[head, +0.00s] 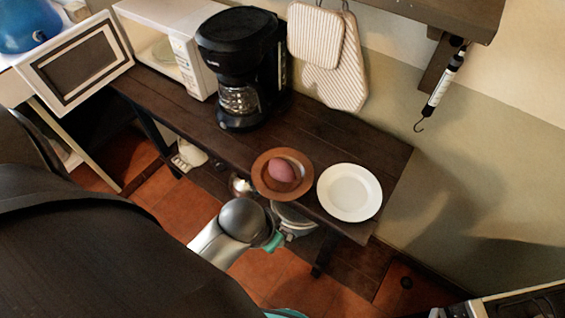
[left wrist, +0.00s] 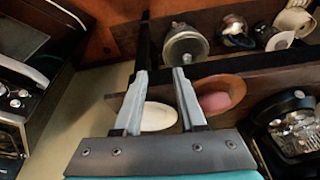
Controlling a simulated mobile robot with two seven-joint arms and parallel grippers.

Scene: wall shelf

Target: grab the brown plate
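The brown plate (head: 262,188) lies on the dark wooden shelf near its front edge, with a reddish oval item (head: 281,170) on it. In the left wrist view the brown plate (left wrist: 237,84) is right of my fingers, partly covered by one finger. My left gripper (left wrist: 160,72) is open, with nothing between its fingertips. In the head view my left arm reaches in from the lower left, its teal gripper base in front of and below the plate; the fingers are hard to make out there. My right gripper is not in view.
A white plate (head: 349,192) sits just right of the brown one, nearly touching. A black coffee maker (head: 240,60) and an open white microwave (head: 185,50) stand further left. Oven mitts (head: 330,55) hang behind. A metal pot (left wrist: 186,47) stands on a lower level.

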